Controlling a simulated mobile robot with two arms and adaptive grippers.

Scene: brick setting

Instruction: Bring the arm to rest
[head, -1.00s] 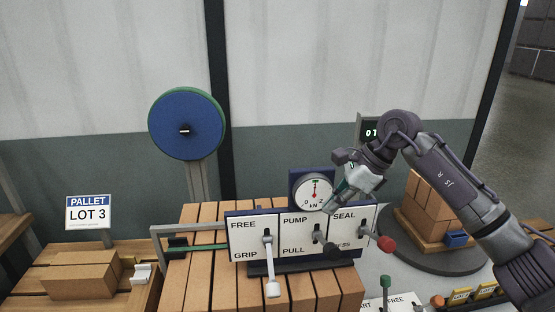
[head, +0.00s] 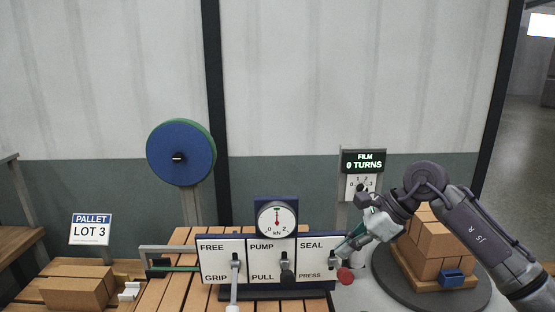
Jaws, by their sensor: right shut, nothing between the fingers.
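My right arm comes in from the right in the head view. My right gripper (head: 345,243) is shut and empty, pointing down and left at the right end of the lever panel (head: 290,243). Its tips overlap the edge of the SEAL / PRESS section in the picture; I cannot tell whether they touch it. The SEAL lever with its red knob (head: 345,275) is just below the tips. The GRIP lever (head: 235,280) and the dark PUMP lever (head: 287,270) hang down further left. My left gripper is not in view.
A round gauge (head: 277,218) stands above the panel. The film counter (head: 363,162) reads 0 TURNS. Bricks (head: 438,240) are stacked on a round turntable (head: 400,288) under my right arm. A blue reel (head: 180,153) stands at left, near a LOT 3 sign (head: 90,230).

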